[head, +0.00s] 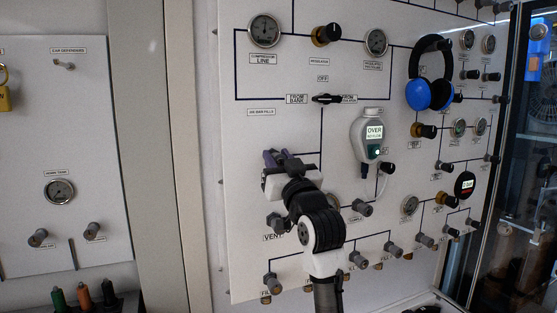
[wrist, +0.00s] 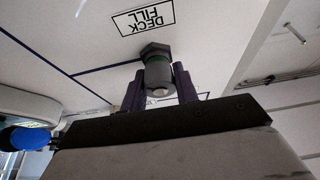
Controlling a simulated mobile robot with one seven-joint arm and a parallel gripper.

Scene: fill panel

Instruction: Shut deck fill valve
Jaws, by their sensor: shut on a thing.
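The deck fill valve (wrist: 158,72) is a dark grey knob on a hex base, standing out from the white panel beside an upside-down DECK FILL label (wrist: 144,19) in the wrist view. My gripper (wrist: 160,88) has its two dark purple fingers on either side of this knob and is shut on it. The knob's light round end shows between the fingers. In the head view my gripper (head: 278,156) is at the panel's left-middle part, and my wrist and arm hide the valve there.
A white handheld device reading OVER (head: 374,132) hangs just right of my gripper. Blue headphones (head: 430,75) hang further right. Gauges and several similar knobs surround my arm, with a VENT label (head: 272,237) below. A separate panel (head: 60,130) stands left.

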